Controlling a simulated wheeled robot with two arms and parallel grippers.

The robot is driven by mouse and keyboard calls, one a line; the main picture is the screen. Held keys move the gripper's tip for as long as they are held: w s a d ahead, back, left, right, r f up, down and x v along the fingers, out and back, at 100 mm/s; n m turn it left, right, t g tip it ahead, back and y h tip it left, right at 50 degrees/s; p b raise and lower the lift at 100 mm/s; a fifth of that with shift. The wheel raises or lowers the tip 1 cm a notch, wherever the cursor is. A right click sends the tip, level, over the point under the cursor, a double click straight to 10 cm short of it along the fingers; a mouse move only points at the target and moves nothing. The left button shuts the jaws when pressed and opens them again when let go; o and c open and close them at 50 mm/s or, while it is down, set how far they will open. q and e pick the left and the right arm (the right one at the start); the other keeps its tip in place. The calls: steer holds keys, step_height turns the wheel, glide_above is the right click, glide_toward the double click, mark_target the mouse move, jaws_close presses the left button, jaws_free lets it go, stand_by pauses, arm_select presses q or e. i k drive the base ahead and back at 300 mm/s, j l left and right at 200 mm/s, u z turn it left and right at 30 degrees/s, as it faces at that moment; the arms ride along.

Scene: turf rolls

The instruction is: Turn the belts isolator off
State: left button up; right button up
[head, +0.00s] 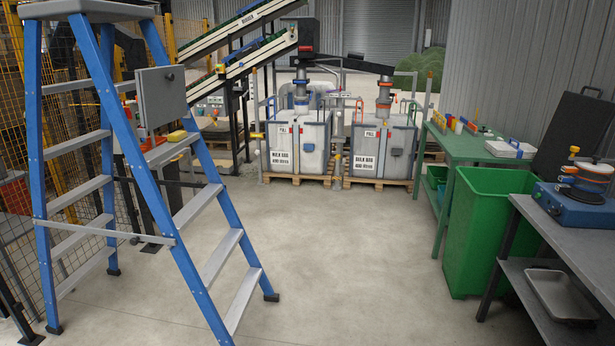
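No switch that I can read as the belts isolator shows in the head view. Neither of my grippers is in view.
Yellow mesh fencing (18,100) stands at the left. Two white bulk bags (299,145) sit on pallets at the back. A green table (470,150), green bin (488,230) and grey bench (575,225) line the right. The middle floor is clear.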

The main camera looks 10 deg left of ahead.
mark_target(128, 110)
steer(key=i+z, duration=0.1)
steer(key=i, duration=1.15)
steer(key=i+j, duration=0.15)
steer(key=i, duration=2.2)
steer(key=i+l+u, duration=0.15)
steer(key=i, duration=0.85)
steer(key=i+u, duration=0.35)
steer(key=i, duration=0.15)
steer(key=i+l+u, duration=0.15)
steer(key=i+u, duration=0.2)
steer(key=i, duration=0.15)
steer(key=i+u, duration=0.2)
steer(key=u, duration=0.3)
steer(key=i+u, duration=0.25)
steer(key=u, duration=0.2)
steer(key=i+u, duration=0.2)
steer(key=u, duration=0.3)
steer(key=i+l+u, duration=0.15)
steer(key=u, duration=0.35)
steer(key=i+l+u, duration=0.15)
steer(key=i, duration=0.15)
steer(key=i+u, duration=0.15)
steer(key=i, duration=0.15)
